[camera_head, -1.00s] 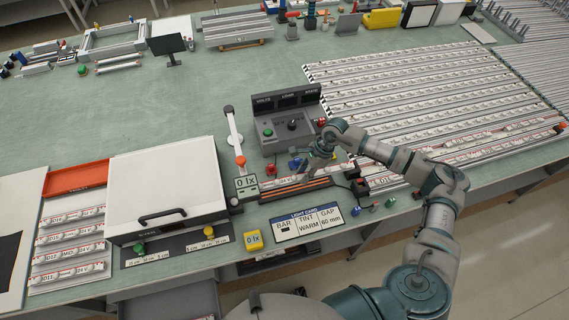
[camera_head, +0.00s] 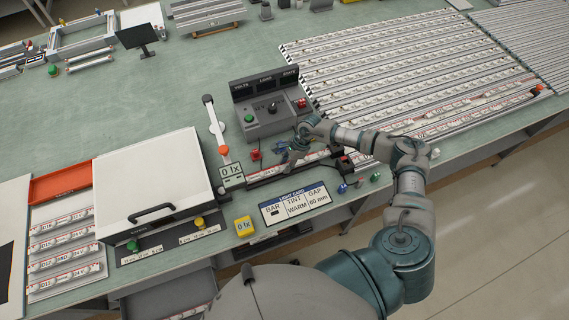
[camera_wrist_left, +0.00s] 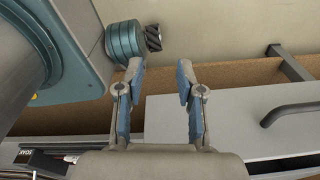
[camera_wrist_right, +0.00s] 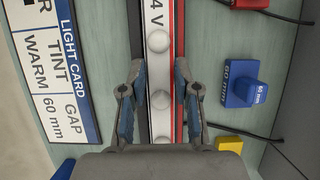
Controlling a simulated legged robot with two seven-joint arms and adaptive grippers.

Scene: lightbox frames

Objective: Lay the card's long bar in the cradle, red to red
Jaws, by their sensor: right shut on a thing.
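The long bar (camera_wrist_right: 159,42) is light, with white domes and a red line along its far edge. It also shows in the head view (camera_head: 312,157). My right gripper (camera_wrist_right: 157,75) is shut on it, one finger on each side. The dark cradle (camera_head: 254,180) lies along the bench front beneath the bar; I cannot tell whether the bar is fully seated. The light card (camera_head: 295,204) reads TINT WARM, GAP 60 mm, with a bar symbol.
A blue 60 mm block (camera_wrist_right: 240,84) and a red block (camera_head: 255,155) stand behind the cradle. A grey control box (camera_head: 268,105) stands farther back. Racks of bars (camera_head: 410,75) fill the right.

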